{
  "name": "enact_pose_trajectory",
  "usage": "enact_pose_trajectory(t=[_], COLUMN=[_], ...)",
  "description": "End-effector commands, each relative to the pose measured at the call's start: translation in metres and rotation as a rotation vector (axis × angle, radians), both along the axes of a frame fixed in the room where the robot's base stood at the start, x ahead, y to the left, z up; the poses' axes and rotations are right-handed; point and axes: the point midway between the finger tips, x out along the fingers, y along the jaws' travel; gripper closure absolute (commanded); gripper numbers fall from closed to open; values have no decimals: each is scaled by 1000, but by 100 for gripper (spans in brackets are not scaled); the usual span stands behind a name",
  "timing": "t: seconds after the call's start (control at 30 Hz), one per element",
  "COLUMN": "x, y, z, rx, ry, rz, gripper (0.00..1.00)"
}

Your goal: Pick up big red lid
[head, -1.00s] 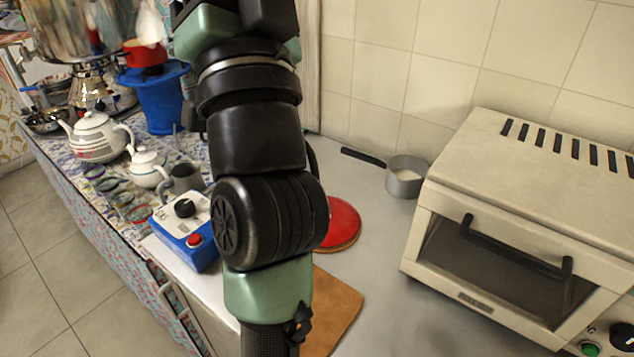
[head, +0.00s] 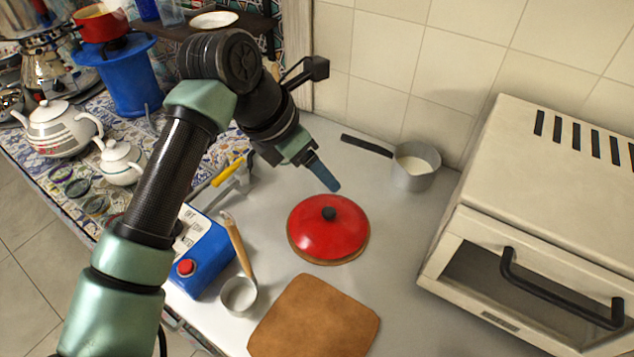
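The big red lid (head: 318,236) is a round dome with a black knob (head: 329,214) on top. It lies on the grey counter in the middle of the head view, fully in sight. A thin brown rim shows under its near edge. My gripper (head: 328,182) is above and just behind the knob in the picture, pointing down and to the right. Its blue finger appears apart from the lid. The fingers overlap from this angle, so the gap between them does not show. Nothing visible hangs from the gripper.
A brown board (head: 315,320) lies in front of the lid. A saucepan with white contents (head: 414,170) stands behind right, and a toaster oven (head: 540,220) at right. A blue box (head: 205,255), wooden-handled ladle (head: 238,294) and yellow-handled tool (head: 228,172) are at left.

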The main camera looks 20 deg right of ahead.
Motion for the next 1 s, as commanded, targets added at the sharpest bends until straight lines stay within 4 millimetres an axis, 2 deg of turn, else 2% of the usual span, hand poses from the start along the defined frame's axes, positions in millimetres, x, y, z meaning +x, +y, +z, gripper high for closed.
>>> enact_pose_trajectory(t=[0.07, 0.17, 0.5, 0.77, 1.0], x=[0, 0, 5, 5, 3], y=[18, 23, 0, -8, -21], z=[-9, -19, -73, -91, -124], rx=[74, 105, 102, 101, 100], ry=[15, 25, 26, 25, 26], rz=[6, 8, 7, 7, 7], gripper=[31, 31, 31, 31, 31])
